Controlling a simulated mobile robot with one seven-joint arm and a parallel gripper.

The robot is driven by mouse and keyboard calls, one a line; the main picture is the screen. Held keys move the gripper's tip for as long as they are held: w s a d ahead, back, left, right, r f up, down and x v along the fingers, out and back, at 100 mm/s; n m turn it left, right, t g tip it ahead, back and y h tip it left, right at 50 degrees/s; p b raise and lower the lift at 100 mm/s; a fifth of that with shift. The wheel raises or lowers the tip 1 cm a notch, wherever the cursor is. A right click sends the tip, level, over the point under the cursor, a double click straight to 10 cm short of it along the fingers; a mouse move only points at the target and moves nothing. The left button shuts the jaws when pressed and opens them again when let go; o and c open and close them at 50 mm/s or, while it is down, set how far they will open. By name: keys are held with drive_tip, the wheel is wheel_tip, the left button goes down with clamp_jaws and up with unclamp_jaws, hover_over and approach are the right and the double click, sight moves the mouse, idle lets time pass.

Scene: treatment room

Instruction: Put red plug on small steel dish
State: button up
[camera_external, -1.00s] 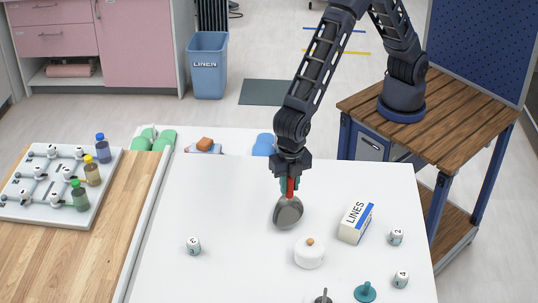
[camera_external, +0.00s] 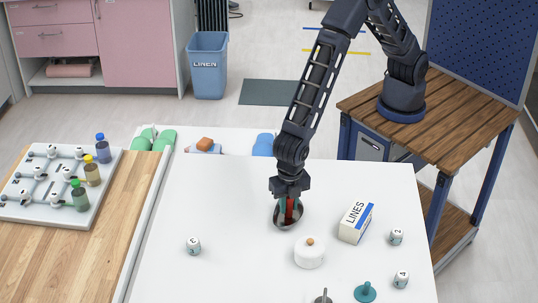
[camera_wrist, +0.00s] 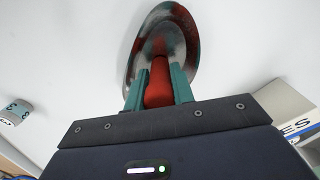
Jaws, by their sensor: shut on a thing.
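The red plug (camera_external: 289,205) is between the green fingers of my gripper (camera_external: 289,208). My gripper is shut on it and points down at the small steel dish (camera_external: 279,222). In the wrist view the red plug (camera_wrist: 159,85) lies between the two fingers (camera_wrist: 159,90), with its far end over the dish (camera_wrist: 178,20). The dish shows a red reflection. The plug's lower end is inside the dish's outline; I cannot tell whether it touches the bottom.
A white lidded pot (camera_external: 309,253) stands just right of the dish, with the LINES box (camera_external: 356,222) beyond it. A numbered white cylinder (camera_external: 193,246) stands to the left. A teal knobbed piece (camera_external: 365,293) is near the front.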

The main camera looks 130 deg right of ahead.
drive_tip(key=shift+f, duration=0.15)
drive_tip(key=o, duration=0.9)
drive_tip(key=shift+o, duration=0.2)
